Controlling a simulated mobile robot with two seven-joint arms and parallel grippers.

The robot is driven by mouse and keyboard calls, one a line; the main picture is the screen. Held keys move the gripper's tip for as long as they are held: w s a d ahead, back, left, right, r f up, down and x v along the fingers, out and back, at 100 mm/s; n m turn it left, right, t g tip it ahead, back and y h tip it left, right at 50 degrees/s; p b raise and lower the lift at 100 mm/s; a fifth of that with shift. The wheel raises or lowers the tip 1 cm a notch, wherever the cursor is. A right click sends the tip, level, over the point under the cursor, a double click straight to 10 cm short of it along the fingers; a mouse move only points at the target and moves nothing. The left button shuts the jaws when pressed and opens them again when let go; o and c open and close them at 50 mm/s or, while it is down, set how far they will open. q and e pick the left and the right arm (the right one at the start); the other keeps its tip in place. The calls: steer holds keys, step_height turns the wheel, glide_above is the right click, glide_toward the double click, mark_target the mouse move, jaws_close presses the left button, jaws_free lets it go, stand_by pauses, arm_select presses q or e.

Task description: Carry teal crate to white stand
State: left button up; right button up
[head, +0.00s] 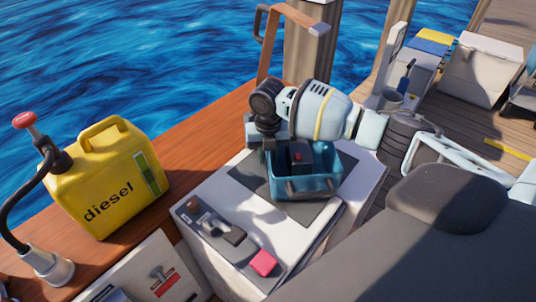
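The teal crate (322,183) is upright on or just above the dark mat on top of the white stand (195,250). It has a dark handle on its front wall and a dark item with a red mark inside. My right arm reaches in from the right, over the crate. My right gripper (260,138) points down at the crate's back left rim; its fingertips are partly hidden, and I cannot tell if they close on the rim. My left gripper is not in view.
A yellow diesel can (107,185) with a hose stands on the wooden ledge at left. A grey tray (225,236) with small parts and a pink block lies on the stand's front. A dark grey surface (420,260) fills the lower right. A wooden post (312,50) rises behind.

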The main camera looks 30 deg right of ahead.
step_height(320, 180, up, 8)
steer(key=shift+f, duration=0.1)
stand_by(0.4)
stand_by(0.4)
